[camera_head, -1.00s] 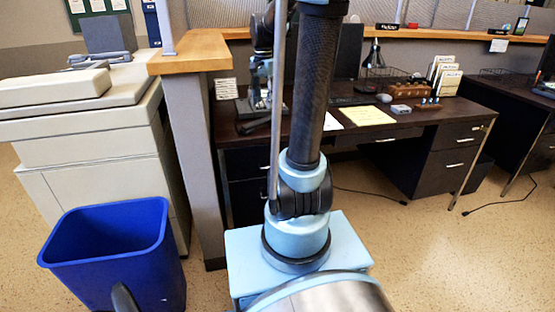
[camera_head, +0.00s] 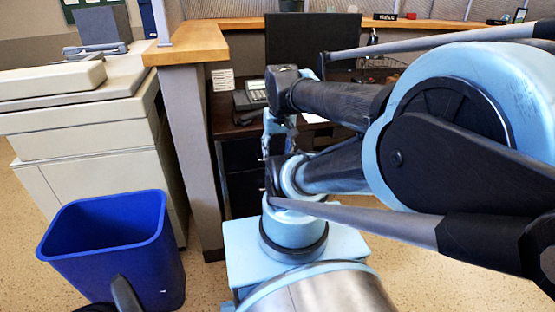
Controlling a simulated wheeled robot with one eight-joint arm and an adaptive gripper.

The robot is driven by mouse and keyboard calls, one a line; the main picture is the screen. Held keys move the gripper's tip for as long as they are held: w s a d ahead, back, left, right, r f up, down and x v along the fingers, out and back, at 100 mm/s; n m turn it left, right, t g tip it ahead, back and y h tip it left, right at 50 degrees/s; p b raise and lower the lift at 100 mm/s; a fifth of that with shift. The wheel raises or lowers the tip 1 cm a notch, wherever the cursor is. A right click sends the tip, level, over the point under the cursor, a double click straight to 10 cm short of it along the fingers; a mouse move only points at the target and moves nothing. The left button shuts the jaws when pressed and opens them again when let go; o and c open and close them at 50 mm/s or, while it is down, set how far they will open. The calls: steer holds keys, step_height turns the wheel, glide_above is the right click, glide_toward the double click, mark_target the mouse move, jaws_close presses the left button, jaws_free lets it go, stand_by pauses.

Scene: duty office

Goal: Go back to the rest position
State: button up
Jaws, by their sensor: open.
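My gripper (camera_head: 272,143) hangs down at the end of my folded arm, left of the picture's middle, in front of the dark desk (camera_head: 226,129). It is small in the view and partly hidden by my arm links, so its fingers do not show clearly. Nothing can be seen held in it. My pale blue and black arm links fill the right half and hide much of the desk.
A blue bin (camera_head: 110,250) stands at the lower left, before a beige office machine (camera_head: 90,140). A post with a wooden ledge (camera_head: 190,48) rises beside the desk. A phone (camera_head: 255,93) and dark monitor (camera_head: 312,42) stand on the desk. Speckled floor shows at the lower right.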

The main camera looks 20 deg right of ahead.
steer(key=shift+s+a+f+n, duration=0.1)
steer(key=shift+s+f+n, duration=0.3)
steer(key=shift+s+f, duration=0.5)
steer(key=shift+w+f, duration=0.15)
